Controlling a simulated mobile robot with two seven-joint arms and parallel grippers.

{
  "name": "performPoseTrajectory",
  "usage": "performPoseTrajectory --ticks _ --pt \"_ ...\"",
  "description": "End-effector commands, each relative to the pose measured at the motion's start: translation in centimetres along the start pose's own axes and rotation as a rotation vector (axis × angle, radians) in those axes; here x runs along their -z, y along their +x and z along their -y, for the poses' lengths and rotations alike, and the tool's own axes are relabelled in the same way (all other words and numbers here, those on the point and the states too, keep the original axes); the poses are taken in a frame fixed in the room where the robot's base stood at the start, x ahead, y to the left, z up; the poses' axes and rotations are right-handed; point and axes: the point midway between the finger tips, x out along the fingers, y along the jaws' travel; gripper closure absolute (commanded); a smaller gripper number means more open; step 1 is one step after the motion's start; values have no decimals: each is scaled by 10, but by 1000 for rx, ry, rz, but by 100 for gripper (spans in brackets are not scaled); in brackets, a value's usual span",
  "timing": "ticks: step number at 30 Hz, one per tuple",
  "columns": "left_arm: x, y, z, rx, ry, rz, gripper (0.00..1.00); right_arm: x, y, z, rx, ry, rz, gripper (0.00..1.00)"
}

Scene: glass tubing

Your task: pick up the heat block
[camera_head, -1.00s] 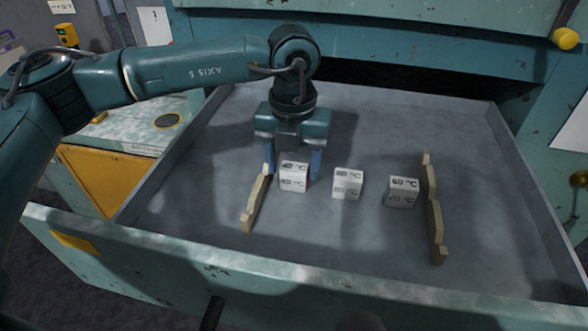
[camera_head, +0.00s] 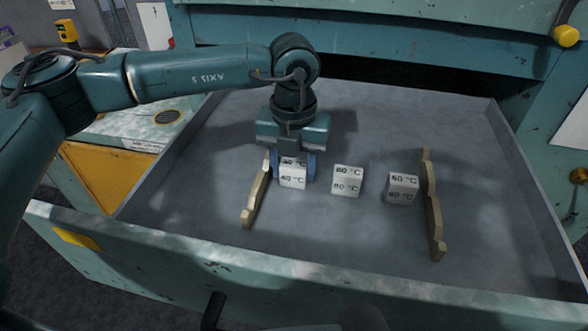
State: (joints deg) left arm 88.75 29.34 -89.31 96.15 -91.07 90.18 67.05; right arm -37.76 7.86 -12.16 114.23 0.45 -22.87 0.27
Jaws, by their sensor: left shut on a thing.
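Three white heat blocks stand in a row in the grey drawer tray. The left block (camera_head: 293,180) is marked with a °C figure that looks like 40. The middle block (camera_head: 347,181) reads 80 °C, and the right block (camera_head: 402,188) seems to read 60 °C. My left gripper (camera_head: 293,169) comes down from above and is shut on the left block, with a blue finger on each side of it. The block's back is hidden by the gripper. I cannot tell whether the block is clear of the tray floor. My right gripper is not in view.
A tan notched rail (camera_head: 257,197) stands close left of the gripped block, and another tan rail (camera_head: 433,205) stands right of the right block. The drawer's front wall (camera_head: 240,262) is raised. The tray floor in front of the blocks is clear.

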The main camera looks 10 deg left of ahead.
Motion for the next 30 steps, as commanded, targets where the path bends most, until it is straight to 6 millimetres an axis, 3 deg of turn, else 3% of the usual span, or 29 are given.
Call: performPoseTrajectory --ticks 5,19,30 --pt "-1 -9 0 1 0 3 80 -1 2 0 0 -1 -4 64" --pt "0 -92 1 0 1 3 80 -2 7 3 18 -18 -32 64" --pt "0 -101 0 0 1 0 80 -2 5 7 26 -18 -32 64"
